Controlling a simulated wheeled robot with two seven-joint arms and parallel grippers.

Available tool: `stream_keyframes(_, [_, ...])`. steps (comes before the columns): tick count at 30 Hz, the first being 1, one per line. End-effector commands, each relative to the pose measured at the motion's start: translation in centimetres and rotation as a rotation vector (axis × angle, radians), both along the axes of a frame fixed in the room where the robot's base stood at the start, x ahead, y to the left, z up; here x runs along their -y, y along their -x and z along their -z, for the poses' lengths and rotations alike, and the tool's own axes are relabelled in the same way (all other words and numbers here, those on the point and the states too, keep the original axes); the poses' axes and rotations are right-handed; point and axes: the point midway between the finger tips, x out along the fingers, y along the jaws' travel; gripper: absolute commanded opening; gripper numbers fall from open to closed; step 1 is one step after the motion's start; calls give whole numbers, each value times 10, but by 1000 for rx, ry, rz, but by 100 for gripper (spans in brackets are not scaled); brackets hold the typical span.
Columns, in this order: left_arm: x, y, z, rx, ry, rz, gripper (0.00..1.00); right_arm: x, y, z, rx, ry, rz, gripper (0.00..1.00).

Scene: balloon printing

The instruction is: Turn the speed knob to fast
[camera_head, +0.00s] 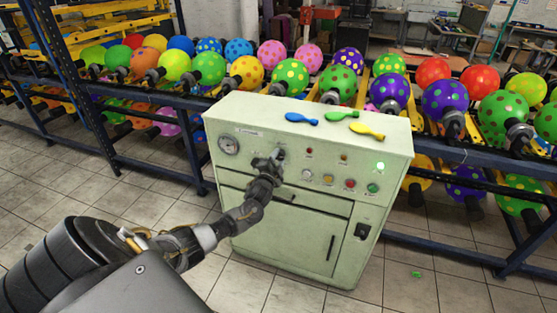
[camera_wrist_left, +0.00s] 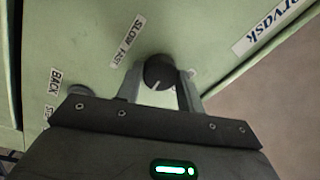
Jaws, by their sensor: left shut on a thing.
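The speed knob (camera_wrist_left: 159,72) is a dark round knob with a pale pointer line, on the front panel of the pale green cabinet (camera_head: 290,218). A "SLOW FAST" label (camera_wrist_left: 128,42) is beside it in the left wrist view. My left gripper (camera_wrist_left: 160,84) has its two fingers on either side of the knob and is shut on it. In the head view my left gripper (camera_head: 277,160) reaches the upper left of the panel and mostly hides the knob. My right gripper is in neither view.
The panel also has a gauge (camera_head: 229,145), several buttons and a lit green lamp (camera_head: 380,166). Blue (camera_head: 301,118), green (camera_head: 341,115) and yellow (camera_head: 367,131) deflated balloons lie on the cabinet top. Racks of dotted balloons stand behind. The floor in front is mostly clear.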

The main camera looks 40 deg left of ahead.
Motion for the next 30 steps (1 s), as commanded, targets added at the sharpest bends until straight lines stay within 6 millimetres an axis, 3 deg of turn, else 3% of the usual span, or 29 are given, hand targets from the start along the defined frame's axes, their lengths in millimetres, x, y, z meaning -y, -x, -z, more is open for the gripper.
stream_keyframes(18, [-1,0,-2,-189,-543,0,15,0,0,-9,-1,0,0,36])
stream_keyframes(30, [-1,0,-1,-274,-786,1,15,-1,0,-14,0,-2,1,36])
